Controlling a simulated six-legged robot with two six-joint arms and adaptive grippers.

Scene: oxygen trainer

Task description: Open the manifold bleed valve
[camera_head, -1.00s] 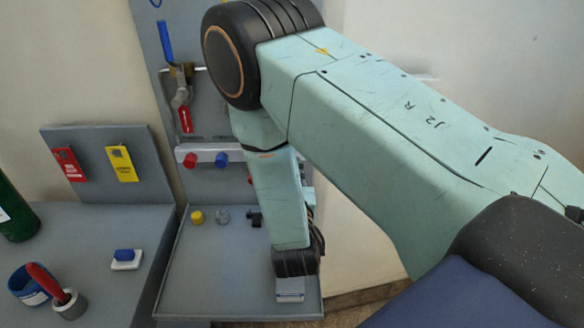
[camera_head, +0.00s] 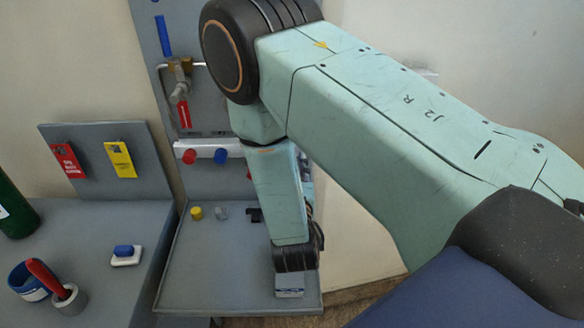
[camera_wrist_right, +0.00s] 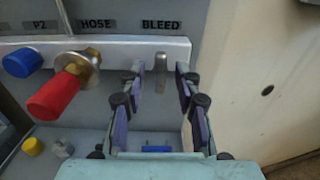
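The bleed valve (camera_wrist_right: 160,72) shows in the right wrist view as a small upright grey lever on the light manifold bar, under the BLEED label (camera_wrist_right: 161,24). My right gripper (camera_wrist_right: 159,82) is open, with one finger to each side of the lever in the picture. I cannot tell whether the fingers touch it or how far off in depth it is. In the head view my right arm hides the gripper and the bleed valve; the manifold bar (camera_head: 207,146) shows left of the arm. My left gripper is in neither view.
A red handle (camera_wrist_right: 53,96) on a brass fitting and a blue knob (camera_wrist_right: 22,62) sit left of the gripper. A tray (camera_head: 190,290) below holds a yellow cap (camera_head: 196,213). Red (camera_head: 68,161) and yellow tags (camera_head: 120,160) hang at left.

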